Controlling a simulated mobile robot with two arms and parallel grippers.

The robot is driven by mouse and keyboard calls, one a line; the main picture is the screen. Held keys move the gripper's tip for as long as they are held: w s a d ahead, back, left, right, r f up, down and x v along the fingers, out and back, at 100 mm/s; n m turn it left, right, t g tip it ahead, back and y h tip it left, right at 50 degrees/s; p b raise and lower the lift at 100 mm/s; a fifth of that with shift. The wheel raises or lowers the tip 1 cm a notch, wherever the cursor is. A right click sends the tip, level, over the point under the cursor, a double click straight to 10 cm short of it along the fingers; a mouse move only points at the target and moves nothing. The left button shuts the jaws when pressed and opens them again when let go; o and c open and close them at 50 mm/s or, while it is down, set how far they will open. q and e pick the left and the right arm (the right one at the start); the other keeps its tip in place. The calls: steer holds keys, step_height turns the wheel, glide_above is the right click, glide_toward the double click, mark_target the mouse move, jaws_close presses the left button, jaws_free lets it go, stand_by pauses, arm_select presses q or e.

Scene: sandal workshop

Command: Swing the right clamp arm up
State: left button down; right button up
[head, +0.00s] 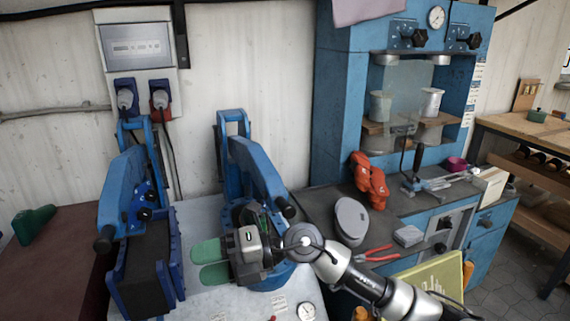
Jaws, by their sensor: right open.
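The right clamp arm (258,164) is a blue bar hinged on a blue post at the back of the pale bench. It slopes down toward the front right, lowered, with a black knob (287,210) near its end. My right gripper (247,222) is at the front of this clamp, just left of and below the knob. It is open, and I cannot tell whether it touches the clamp. It hides much of the clamp's lower part. The left clamp arm (122,186) is also blue, sloping down to a black knob (103,240). My left gripper is not in view.
Green sole shapes (207,251) lie left of my right gripper. A blue press (345,95) stands behind right. Its bench carries orange gloves (369,182), a grey oval pad (351,218) and red-handled pliers (376,254). A gauge (306,311) is at the front edge.

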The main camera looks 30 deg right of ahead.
steer(key=d+r+n+g+h+p, duration=0.1)
steer(key=d+r+n+h+p, duration=0.1)
steer(key=d+r+h+p, duration=0.35)
steer(key=m+h+p, duration=0.3)
steer(key=h, duration=0.7)
glide_toward(285, 201)
arm_select(q)
steer(key=s+a+r+p, duration=0.1)
steer(key=s+r+p, duration=0.2)
steer(key=s+r, duration=0.5)
steer(key=shift+s+a+g, duration=0.3)
steer(key=shift+s+a, duration=0.1)
steer(key=shift+s, duration=0.15)
arm_select(e)
steer(key=x, duration=1)
steer(key=shift+f, duration=0.15)
jaws_close()
